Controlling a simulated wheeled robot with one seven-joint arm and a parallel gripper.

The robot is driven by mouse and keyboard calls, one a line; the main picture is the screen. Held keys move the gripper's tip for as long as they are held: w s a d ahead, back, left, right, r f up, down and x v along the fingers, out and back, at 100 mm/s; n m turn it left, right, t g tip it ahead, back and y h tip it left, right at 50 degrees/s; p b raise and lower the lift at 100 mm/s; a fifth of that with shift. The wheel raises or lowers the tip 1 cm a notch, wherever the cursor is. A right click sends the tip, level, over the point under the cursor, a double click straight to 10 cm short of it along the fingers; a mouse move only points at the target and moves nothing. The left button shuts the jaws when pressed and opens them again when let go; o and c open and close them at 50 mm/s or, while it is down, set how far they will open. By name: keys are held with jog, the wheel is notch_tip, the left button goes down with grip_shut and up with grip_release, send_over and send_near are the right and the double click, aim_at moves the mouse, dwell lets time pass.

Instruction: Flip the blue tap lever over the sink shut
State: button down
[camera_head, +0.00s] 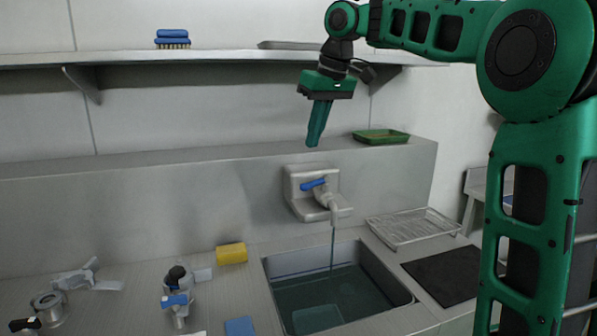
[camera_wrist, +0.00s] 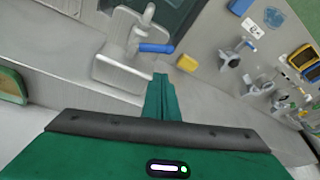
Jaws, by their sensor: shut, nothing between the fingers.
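A thin stream of water runs from the spout (camera_head: 334,207) into the sink (camera_head: 407,289), which holds water. The lever also shows in the wrist view (camera_wrist: 156,48), beyond my fingertips. My gripper (camera_head: 312,142) is shut and empty, pointing down above the tap and apart from the lever. Its closed fingers also show in the wrist view (camera_wrist: 160,77).
A yellow sponge (camera_head: 231,253) and a second blue-handled fitting (camera_head: 176,302) are on the counter left of the sink. A wire rack (camera_head: 412,227) and a dark mat (camera_head: 446,274) lie to the right. A green tray (camera_head: 381,136) sits on the ledge; a shelf (camera_head: 200,56) runs above.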

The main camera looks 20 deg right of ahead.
jog(key=shift+w+a+r+n, duration=0.25)
jog(key=shift+w+r, duration=0.15)
jog(key=shift+w, duration=0.2)
jog(key=shift+w+a+r+n, duration=0.15)
jog(key=shift+w+a+r, duration=0.1)
jog(key=shift+w+r, duration=0.25)
jog(key=shift+a+f, duration=0.1)
send_over(315, 183)
jog(key=w+a, duration=0.4)
notch_tip(315, 183, down, 9)
jog(key=s+d+f, duration=0.2)
jog(key=shift+s+f, duration=0.15)
jog(key=shift+s, duration=0.2)
